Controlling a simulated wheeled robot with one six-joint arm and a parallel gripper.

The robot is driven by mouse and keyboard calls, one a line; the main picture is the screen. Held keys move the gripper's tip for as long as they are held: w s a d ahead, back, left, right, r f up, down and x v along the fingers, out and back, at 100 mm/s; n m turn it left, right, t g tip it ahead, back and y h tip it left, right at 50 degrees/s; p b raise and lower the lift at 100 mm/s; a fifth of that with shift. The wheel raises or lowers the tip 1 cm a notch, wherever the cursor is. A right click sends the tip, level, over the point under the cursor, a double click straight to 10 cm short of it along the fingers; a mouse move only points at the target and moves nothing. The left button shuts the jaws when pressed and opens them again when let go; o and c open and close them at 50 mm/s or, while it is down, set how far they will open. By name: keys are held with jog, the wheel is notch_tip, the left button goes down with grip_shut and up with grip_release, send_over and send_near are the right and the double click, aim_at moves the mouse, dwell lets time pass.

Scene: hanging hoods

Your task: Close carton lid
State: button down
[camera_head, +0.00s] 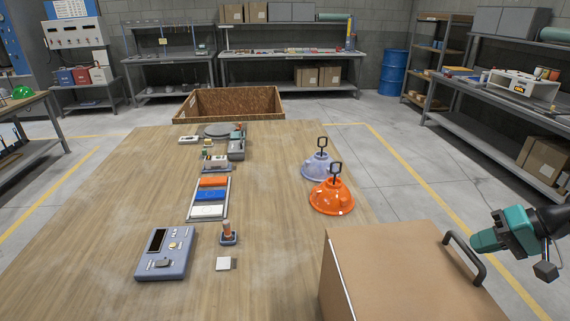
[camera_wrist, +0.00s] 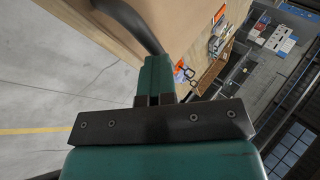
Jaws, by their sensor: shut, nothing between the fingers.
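The carton (camera_head: 328,285) stands at the lower right in the head view, cut off by the bottom edge. Its brown lid (camera_head: 400,275) lies across the top, flat or nearly so; I cannot tell if a gap is left under it. A dark bar handle (camera_head: 465,258) sits along the lid's right side. My gripper (camera_head: 475,242) is teal, shut and empty, with its tips close to the handle on its right. In the wrist view the shut fingers (camera_wrist: 157,75) point at the brown carton, just below the dark handle (camera_wrist: 132,22). I cannot tell whether they touch.
A wooden table (camera_head: 110,220) carries an orange hood (camera_head: 332,196), a pale hood (camera_head: 318,166), a grey control box (camera_head: 167,253) and a tray of coloured blocks (camera_head: 209,198). A brown open crate (camera_head: 228,104) stands beyond it. Grey floor (camera_head: 420,180) is clear right of the table.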

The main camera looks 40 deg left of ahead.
jog(key=shift+s+d+f, duration=0.15)
jog(key=shift+s+f, duration=0.05)
jog(key=shift+f, duration=0.4)
jog(key=w+f+v, duration=0.1)
jog(key=w+v, duration=0.1)
jog(key=v, duration=1.1)
jog(key=s+a+r+n+h+b, duration=0.1)
jog(key=s+a+r, duration=0.25)
jog(key=s, duration=0.45)
jog(key=s+a+r+h+b, duration=0.1)
jog(key=s+a+r, duration=0.2)
jog(key=s+r, duration=0.3)
jog(key=s+d+f+n+h+b, duration=0.1)
jog(key=s+d+f, duration=0.1)
jog(key=s, duration=0.9)
jog(key=s+d+f+t+h+b, duration=0.1)
jog(key=s+d+f, duration=0.1)
jog(key=s, duration=0.9)
jog(key=shift+f+n+h, duration=0.3)
jog(key=shift+f+n, duration=0.1)
